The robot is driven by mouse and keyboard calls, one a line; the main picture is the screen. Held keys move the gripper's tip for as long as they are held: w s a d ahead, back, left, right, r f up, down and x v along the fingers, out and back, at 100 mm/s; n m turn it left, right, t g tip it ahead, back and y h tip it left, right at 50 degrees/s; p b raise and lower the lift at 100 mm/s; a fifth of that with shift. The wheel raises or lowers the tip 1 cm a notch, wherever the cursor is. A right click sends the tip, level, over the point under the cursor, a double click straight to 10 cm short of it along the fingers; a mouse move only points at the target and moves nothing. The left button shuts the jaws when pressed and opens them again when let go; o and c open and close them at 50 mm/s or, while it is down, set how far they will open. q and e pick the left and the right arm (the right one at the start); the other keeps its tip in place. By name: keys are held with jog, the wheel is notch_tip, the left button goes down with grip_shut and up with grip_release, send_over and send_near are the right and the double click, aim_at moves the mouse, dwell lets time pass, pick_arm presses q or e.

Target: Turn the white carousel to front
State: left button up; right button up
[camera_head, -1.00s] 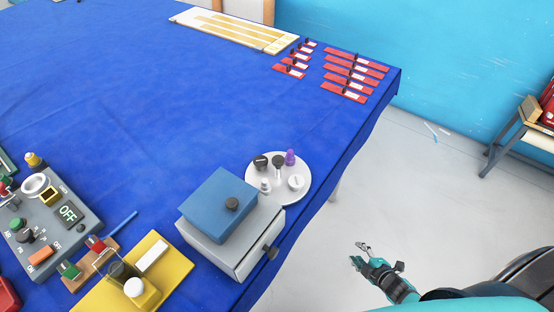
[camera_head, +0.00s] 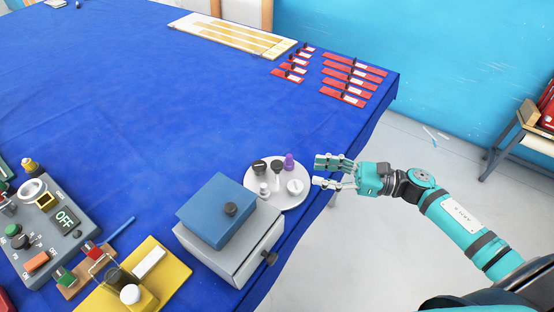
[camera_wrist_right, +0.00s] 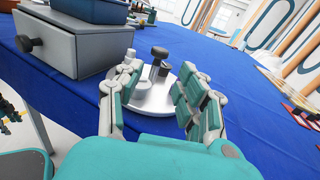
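The white carousel (camera_head: 276,198) is a round plate on the blue table, behind and right of the grey drawer box. It carries small upright pieces: a purple one (camera_head: 289,161), black-topped ones (camera_head: 260,167) and white ones (camera_head: 295,187). My right gripper (camera_head: 322,172) is open and empty at the carousel's right edge, in the head view. In the right wrist view its fingers (camera_wrist_right: 150,100) stand apart with the carousel (camera_wrist_right: 152,104) between and beyond them; I cannot tell whether they touch it. The purple piece does not show there. My left gripper is not in view.
A grey drawer box (camera_head: 232,250) with a blue box (camera_head: 215,212) on top stands close to the carousel. A control panel (camera_head: 45,222) and a yellow board (camera_head: 165,290) lie at the left. Red strips (camera_head: 350,80) lie far back. The table middle is clear.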

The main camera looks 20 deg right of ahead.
aim_at(277, 163)
jog(key=p+x, duration=0.3)
jog(key=x, duration=0.7)
jog(key=shift+r, duration=0.1)
jog(key=shift+w+a+p, duration=0.3)
jog(key=shift+a, duration=0.25)
grip_shut()
